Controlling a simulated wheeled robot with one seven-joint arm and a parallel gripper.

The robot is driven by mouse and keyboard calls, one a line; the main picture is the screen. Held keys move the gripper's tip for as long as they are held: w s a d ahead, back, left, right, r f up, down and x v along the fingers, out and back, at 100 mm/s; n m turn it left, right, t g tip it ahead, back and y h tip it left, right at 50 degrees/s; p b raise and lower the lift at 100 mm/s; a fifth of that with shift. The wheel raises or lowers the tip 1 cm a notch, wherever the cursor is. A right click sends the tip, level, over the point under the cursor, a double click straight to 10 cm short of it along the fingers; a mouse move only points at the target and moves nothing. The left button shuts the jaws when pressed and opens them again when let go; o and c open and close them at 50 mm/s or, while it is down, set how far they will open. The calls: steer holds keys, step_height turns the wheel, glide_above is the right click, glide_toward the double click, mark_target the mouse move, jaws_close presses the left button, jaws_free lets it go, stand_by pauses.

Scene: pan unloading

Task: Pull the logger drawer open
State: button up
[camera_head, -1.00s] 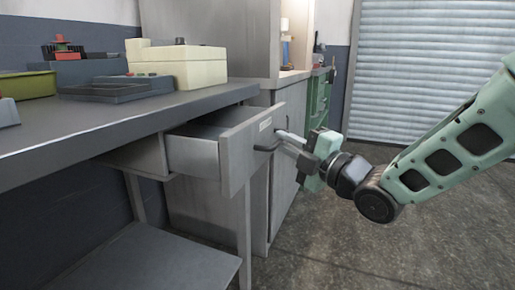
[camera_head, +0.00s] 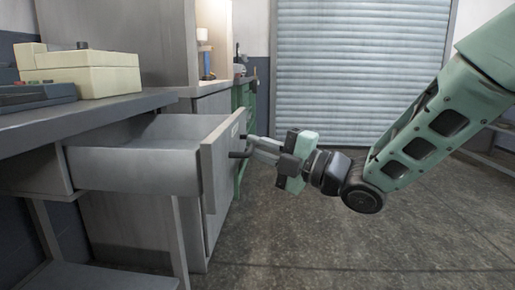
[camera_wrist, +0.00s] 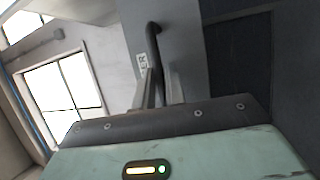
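The grey logger drawer (camera_head: 140,168) is pulled well out from under the workbench, and its inside shows as bare grey in the part I can see. Its front panel (camera_head: 217,165) carries a small white label and a dark bar handle (camera_head: 240,154). My gripper (camera_head: 257,150) is at the handle from the right, its fingers closed around the bar. In the wrist view the dark handle (camera_wrist: 153,32) runs down between the two narrow fingers (camera_wrist: 160,90), and part of the label (camera_wrist: 143,66) shows beside it. The fingertips' exact contact is partly hidden.
The workbench (camera_head: 70,128) holds a cream box-shaped device (camera_head: 85,72) and a dark device (camera_head: 35,95). A grey cabinet (camera_head: 210,105) stands behind the drawer. A lower shelf (camera_head: 95,277) is under the bench. The concrete floor (camera_head: 330,240) to the right is clear.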

steer(key=shift+o, duration=1.4)
steer(key=shift+d, duration=0.1)
steer(key=p+v, duration=0.2)
steer(key=v, duration=1.5)
steer(key=shift+s, duration=0.1)
